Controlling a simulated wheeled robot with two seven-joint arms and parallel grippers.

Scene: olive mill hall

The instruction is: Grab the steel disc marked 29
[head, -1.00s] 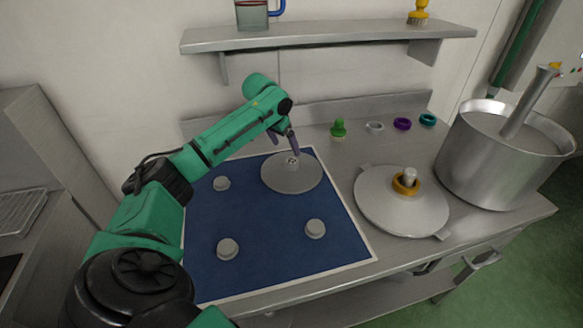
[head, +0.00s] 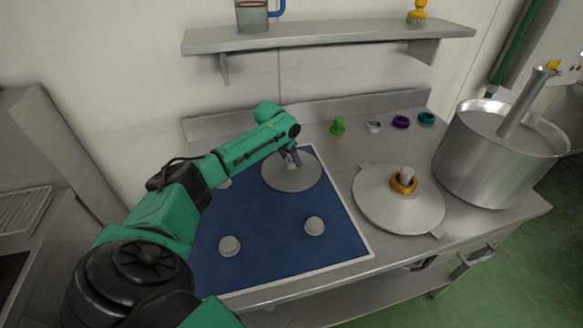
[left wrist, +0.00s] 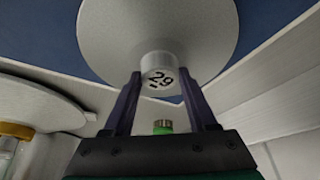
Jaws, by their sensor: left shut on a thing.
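The steel disc marked 29 (head: 291,178) is a wide, flat grey disc with a short knob on top. It sits on the far part of the blue mat (head: 265,225). In the left wrist view the disc (left wrist: 200,30) fills the top, and its knob (left wrist: 159,72) shows the number 29. My left gripper (head: 292,158) is over the middle of the disc, with its fingers (left wrist: 161,92) on both sides of the knob, shut on it. My right gripper is not in view.
Small grey knobs (head: 315,226) (head: 229,246) stand on the mat. To the right are a round lid with a yellow ring (head: 403,184) and a big steel pot (head: 480,165). Coloured rings (head: 401,122) and a green-topped object (head: 338,126) line the back. A shelf (head: 330,38) hangs above.

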